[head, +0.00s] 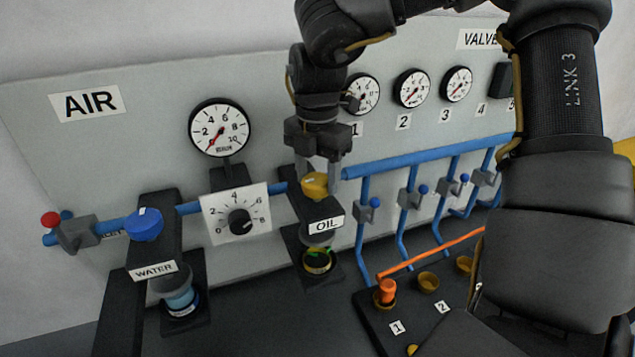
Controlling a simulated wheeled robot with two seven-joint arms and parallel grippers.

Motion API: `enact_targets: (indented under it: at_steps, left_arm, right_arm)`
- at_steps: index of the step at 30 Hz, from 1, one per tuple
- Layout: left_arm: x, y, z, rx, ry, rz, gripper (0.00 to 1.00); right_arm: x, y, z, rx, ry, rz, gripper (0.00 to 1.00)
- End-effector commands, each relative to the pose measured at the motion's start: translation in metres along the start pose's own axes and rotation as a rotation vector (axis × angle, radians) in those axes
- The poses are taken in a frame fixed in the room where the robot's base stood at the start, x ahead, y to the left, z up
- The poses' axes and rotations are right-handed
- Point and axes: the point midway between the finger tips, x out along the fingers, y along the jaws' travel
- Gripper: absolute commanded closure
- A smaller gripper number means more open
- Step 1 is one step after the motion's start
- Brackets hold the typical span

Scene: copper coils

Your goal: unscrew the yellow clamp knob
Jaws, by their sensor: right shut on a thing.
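The yellow clamp knob (314,187) sits on top of the black bracket of the OIL unit, near the middle of the head view. My right gripper (318,180) reaches down from above and is shut on the yellow knob, one finger on each side of it. The OIL label (326,224) is on the bracket's front just below the knob. Below it is a dark cup with a yellow ring (318,262) and a bit of green. My left gripper is not in view.
A blue knob (144,224) tops the WATER unit at the left. A dial (237,219) and the AIR gauge (219,128) stand between. Blue valve pipes (430,158) run right of my gripper. An orange plug (386,292) with an orange hose sits at the lower right.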

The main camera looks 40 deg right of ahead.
Motion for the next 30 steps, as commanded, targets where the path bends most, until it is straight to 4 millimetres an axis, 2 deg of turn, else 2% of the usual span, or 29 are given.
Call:
enact_targets:
  at_steps: [10,30]
  left_arm:
    - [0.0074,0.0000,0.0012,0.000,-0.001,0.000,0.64]
    - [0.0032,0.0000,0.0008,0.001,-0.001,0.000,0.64]
  right_arm:
    - [0.0016,-0.0005,-0.0007,-0.330,0.003,-0.004,0.71]
    - [0.0010,-0.0009,-0.0009,-0.967,0.006,-0.005,0.71]
